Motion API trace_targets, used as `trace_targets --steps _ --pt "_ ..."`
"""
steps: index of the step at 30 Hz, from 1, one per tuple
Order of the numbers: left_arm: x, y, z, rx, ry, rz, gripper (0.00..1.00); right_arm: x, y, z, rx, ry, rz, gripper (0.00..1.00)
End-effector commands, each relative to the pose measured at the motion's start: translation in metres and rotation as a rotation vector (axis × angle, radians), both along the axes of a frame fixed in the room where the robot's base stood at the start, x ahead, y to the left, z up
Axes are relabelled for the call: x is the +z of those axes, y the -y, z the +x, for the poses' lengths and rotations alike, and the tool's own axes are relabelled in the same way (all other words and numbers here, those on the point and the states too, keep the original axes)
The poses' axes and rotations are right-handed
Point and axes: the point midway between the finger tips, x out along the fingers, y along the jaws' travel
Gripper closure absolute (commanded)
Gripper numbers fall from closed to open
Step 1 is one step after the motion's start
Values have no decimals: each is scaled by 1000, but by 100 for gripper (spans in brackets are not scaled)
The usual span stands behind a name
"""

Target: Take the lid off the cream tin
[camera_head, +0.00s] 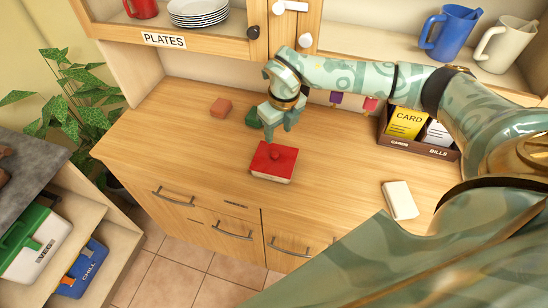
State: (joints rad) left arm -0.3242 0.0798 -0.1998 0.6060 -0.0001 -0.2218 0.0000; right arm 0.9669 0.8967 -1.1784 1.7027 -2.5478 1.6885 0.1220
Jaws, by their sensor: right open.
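The cream tin (270,177) sits on the wooden counter near its front edge. Its red lid (273,159) is on top, with a small round red knob (275,154) in the middle. Only a thin cream strip of the tin shows below the lid. My right gripper (279,132) points down above the counter, just behind and over the knob. Its fingers are open and empty. I cannot tell how much height lies between the fingertips and the knob. My left gripper is not in view.
A dark green item (252,117) lies close left of my gripper, and a brown block (221,108) farther left. A card box (418,143) and a white block (400,200) are to the right. The counter (180,135) is clear left of the tin.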

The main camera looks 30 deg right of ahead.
Motion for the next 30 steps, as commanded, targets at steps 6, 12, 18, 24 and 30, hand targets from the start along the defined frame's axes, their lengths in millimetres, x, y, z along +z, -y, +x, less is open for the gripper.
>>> trace_targets --steps 6,12,18,24,30 --pt "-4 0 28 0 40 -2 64 -38 -1 4 0 -1 2 54" --pt "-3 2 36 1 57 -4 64 -56 -4 3 1 -2 3 54" --pt "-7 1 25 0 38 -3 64 -88 -7 3 0 0 3 54" --pt "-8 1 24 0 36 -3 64 -96 -7 4 2 2 3 54" --pt "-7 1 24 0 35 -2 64 -95 -7 4 2 1 3 79"
